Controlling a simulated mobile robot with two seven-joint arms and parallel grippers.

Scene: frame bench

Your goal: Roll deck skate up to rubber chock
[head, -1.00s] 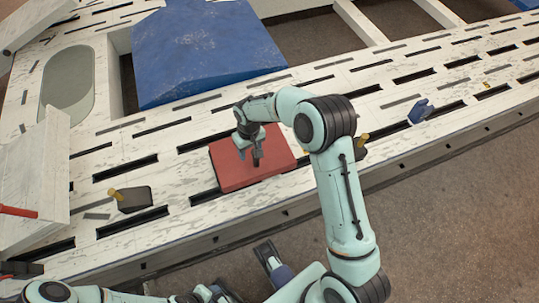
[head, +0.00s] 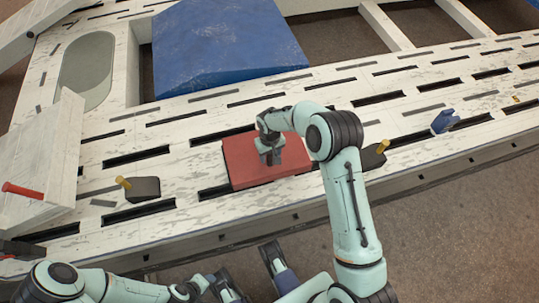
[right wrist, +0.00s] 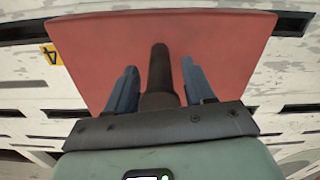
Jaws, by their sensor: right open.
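The deck skate, a flat red slab (head: 240,172), lies on the pale slotted bench. A dark upright post (right wrist: 158,75) stands on it. My right gripper (head: 270,157) is over the skate. In the right wrist view its two blue-grey fingers (right wrist: 158,92) are apart, one on each side of the post, with gaps visible. One dark rubber chock (head: 145,190) with a yellow peg sits left of the skate; another (head: 373,158) sits to its right, partly hidden by my right arm. My left gripper (head: 222,287) is low at the picture's bottom edge, off the bench; its jaw state is unclear.
A large blue wedge-shaped block (head: 225,45) stands behind the skate. A small blue bracket (head: 445,121) sits further right. A pale upright panel (head: 45,160) and a red bar (head: 22,190) are at the left. The slotted surface between skate and left chock is clear.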

